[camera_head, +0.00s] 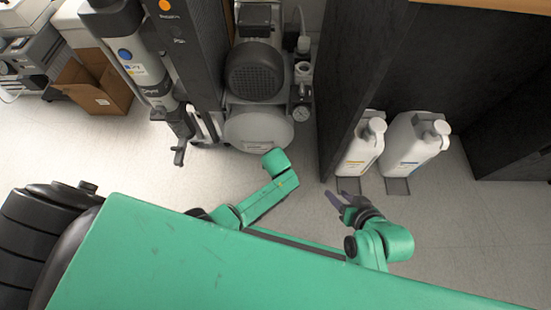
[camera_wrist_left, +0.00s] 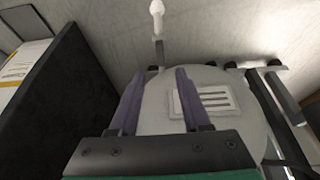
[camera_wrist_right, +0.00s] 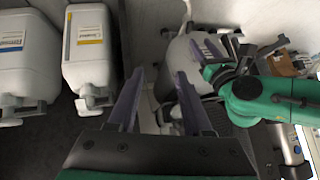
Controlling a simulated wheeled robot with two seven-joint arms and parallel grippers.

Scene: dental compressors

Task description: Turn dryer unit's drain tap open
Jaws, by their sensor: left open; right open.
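The dryer unit (camera_head: 137,62), a grey cylinder beside a tall dark column, stands at the back left in the head view. A small dark tap-like fitting (camera_head: 180,153) hangs at its lower end; its setting cannot be told. My left gripper (camera_wrist_left: 152,85) is open and empty in its wrist view, facing the pale compressor tank (camera_wrist_left: 228,82) with its label. A white knob on a stem (camera_wrist_left: 157,10) shows beyond the fingers. In the head view the left fingers are hidden. My right gripper (camera_head: 333,197) is open and empty, below the white jugs, away from the dryer.
The compressor motor (camera_head: 255,72) and a pressure gauge (camera_head: 301,114) are right of the dryer. A dark cabinet panel (camera_head: 350,75) separates them from two white jugs (camera_head: 362,145). A cardboard box (camera_head: 93,92) lies far left. The floor in front is clear.

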